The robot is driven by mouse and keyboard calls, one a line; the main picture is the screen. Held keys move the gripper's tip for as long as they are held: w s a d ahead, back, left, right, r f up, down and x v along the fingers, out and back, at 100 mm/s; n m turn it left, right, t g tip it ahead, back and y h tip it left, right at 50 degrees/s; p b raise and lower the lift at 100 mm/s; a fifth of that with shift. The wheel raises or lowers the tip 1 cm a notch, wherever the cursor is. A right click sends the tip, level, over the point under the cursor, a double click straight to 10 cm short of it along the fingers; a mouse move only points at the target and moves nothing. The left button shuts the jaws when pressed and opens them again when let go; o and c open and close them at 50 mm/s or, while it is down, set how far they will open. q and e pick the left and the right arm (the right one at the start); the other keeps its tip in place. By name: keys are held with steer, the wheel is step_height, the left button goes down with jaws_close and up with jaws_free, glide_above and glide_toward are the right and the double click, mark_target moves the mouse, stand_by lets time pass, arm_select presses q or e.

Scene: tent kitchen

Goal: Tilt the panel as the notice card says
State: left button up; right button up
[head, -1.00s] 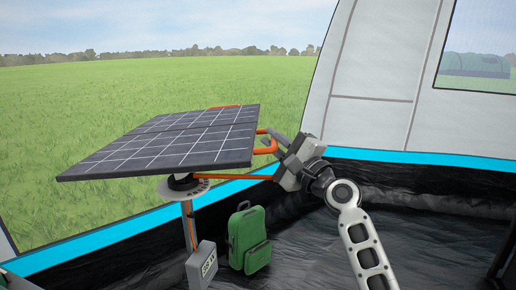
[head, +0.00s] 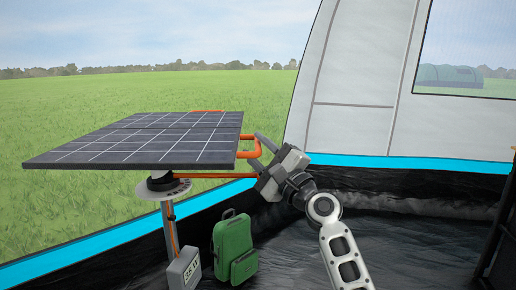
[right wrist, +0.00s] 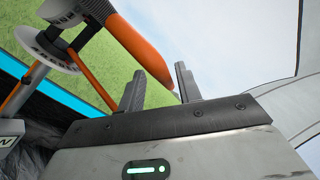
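The dark solar panel (head: 140,140) stands on a post with a round pale scale disc (head: 163,190) under it; the disc also shows in the right wrist view (right wrist: 50,48). An orange handle (head: 249,154) juts from the panel's right edge. My right gripper (head: 258,157) is at this handle, its fingers apart. In the right wrist view, the orange bar (right wrist: 138,46) runs to the gap between the fingertips (right wrist: 158,78); I cannot tell if they touch it. A grey display box (head: 184,268) hangs low by the post, its digits too small to read surely. No notice card shows. My left gripper is out of view.
A green backpack (head: 233,248) stands on the dark groundsheet right of the display box. The tent wall (head: 355,110) rises behind my right arm. A dark frame (head: 497,235) stands at the right edge. The floor between is clear.

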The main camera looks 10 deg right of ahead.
steer(key=shift+r, duration=0.15)
steer(key=b+v, duration=0.1)
steer(key=v, duration=1.5)
